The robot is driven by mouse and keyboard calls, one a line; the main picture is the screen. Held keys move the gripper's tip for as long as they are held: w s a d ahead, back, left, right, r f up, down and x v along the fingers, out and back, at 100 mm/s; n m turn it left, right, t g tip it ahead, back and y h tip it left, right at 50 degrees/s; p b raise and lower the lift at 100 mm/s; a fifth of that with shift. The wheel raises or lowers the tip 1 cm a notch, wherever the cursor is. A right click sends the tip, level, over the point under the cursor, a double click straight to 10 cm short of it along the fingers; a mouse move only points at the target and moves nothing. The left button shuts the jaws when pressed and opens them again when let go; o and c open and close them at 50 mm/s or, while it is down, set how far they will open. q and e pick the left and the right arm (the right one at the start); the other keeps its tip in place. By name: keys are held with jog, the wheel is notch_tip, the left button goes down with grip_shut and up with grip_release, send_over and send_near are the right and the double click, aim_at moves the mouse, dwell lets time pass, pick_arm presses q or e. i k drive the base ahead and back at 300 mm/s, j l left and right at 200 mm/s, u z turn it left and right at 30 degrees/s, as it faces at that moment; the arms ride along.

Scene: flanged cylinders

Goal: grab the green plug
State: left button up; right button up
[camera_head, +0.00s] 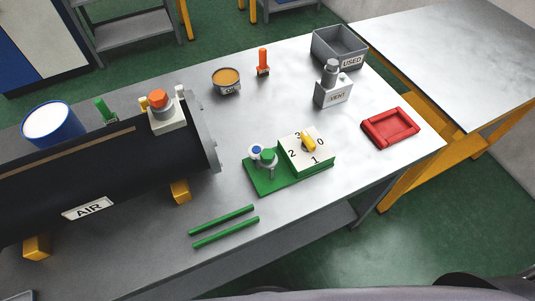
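A green upright plug-like piece (104,110) shows at the left, behind the black cylinder marked AIR (100,178); its lower end is hidden by the cylinder. Its shape resembles the orange piece (263,60) standing farther back on the table. A green round cap (268,156) also sits on a grey fitting on a green base, beside a white dial block (306,150) with a yellow knob. Neither of my grippers shows in the head view.
On the grey table (225,125) are a blue-rimmed container (53,121), an orange-filled tin (226,80), a VENT block (333,92), a USED bin (339,48), a red tray (390,128) and two green rods (222,220). The table's middle is clear.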

aim_at(268, 156)
jog(key=k+j+z, duration=0.25)
jog(key=j, duration=0.25)
jog(key=k+j+z, duration=0.2)
jog(key=k+j, duration=0.2)
jog(key=j, duration=0.1)
